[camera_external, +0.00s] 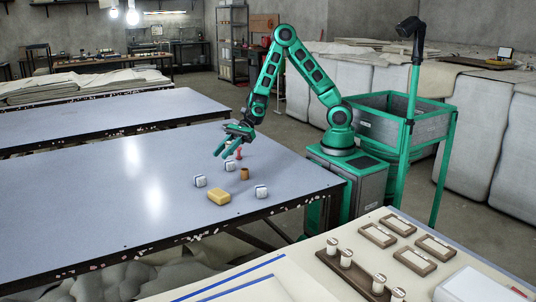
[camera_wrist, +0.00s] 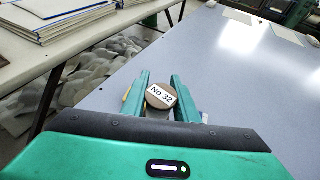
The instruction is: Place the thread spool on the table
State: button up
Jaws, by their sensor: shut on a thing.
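The thread spool (camera_wrist: 160,97) shows in the wrist view as a round brown end with a white label reading "No 32". It sits between the two fingers of my gripper (camera_wrist: 159,99), which is shut on it. In the external view my gripper (camera_external: 221,152) hangs over the far part of the blue-grey table (camera_external: 120,200), fingers slanting down to the left. There the held spool is not clear, and I cannot tell whether it touches the table.
Small white blocks (camera_external: 200,181), a yellow block (camera_external: 218,196), a brown cylinder (camera_external: 244,174) and a small red thing (camera_external: 239,153) stand near my gripper. The table's left part is clear. A wooden rack (camera_external: 350,272) with white spools is on the near bench.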

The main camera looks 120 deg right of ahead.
jog(key=w+d+f+n+g+y, duration=0.2)
jog(key=w+d+f+n+y, duration=0.1)
jog(key=d+f, duration=0.1)
jog(key=shift+w+d+n+g+y, duration=0.2)
jog(key=shift+d+n+g+y, duration=0.15)
jog(key=shift+d, duration=0.45)
jog(key=w+d+f, duration=0.1)
jog(key=d+f, duration=0.1)
jog(key=d, duration=0.1)
jog(key=w+d+f, duration=0.1)
jog(key=d+f, duration=0.1)
jog(key=d, duration=0.2)
jog(key=w+d+f, duration=0.1)
jog(key=d+f, duration=0.2)
jog(key=d, duration=0.1)
jog(key=shift+w, duration=0.1)
jog(key=shift+d+f, duration=0.1)
jog(key=shift+f, duration=1.75)
